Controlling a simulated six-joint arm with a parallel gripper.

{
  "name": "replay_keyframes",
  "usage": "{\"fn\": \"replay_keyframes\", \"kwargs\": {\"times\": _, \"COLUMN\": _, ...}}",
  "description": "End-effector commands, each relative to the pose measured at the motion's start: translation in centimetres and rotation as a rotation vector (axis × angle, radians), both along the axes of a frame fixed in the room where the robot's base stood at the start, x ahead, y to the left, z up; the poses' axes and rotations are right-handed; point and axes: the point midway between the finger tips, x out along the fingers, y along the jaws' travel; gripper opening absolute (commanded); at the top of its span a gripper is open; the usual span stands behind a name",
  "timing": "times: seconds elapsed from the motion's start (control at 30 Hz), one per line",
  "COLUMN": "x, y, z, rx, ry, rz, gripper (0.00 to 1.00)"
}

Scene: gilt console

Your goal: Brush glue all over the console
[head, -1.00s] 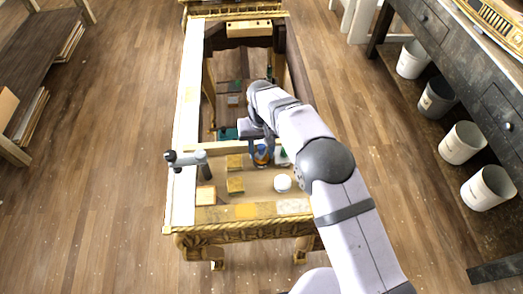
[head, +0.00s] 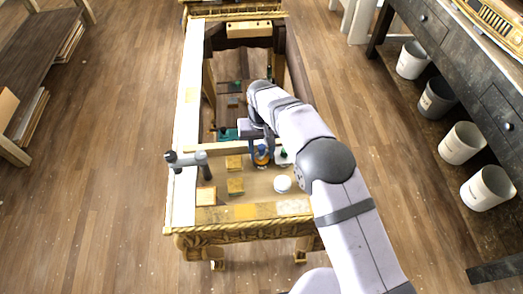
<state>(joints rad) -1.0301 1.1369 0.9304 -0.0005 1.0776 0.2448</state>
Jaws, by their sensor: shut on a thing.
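The gilt console (head: 240,232) stands lengthwise before me, with a carved gold front edge and an open middle. A long white strip (head: 186,105) runs along its left rail. My gripper (head: 254,150) points down over the inside of the console, just beyond the near boards. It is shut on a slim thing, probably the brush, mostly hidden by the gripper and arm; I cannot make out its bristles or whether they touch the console. A small bottle (head: 261,157) with blue and amber parts stands close by the gripper.
On the near boards are yellow blocks (head: 235,185), a white round pot (head: 282,184) and a grey clamp-like tool (head: 188,161) at the left rail. A teal thing (head: 228,134) lies farther in. A dark bench (head: 470,75) with buckets (head: 462,143) stands right.

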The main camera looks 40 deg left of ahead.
Motion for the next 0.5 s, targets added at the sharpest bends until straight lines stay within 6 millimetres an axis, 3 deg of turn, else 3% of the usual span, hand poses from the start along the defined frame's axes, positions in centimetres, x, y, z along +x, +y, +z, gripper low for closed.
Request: {"fn": "replay_keyframes", "kwargs": {"times": 0.5, "x": 0.1, "y": 0.1, "z": 4.2, "rx": 0.004, "ry": -0.002, "rz": 0.000, "gripper": 0.19}}
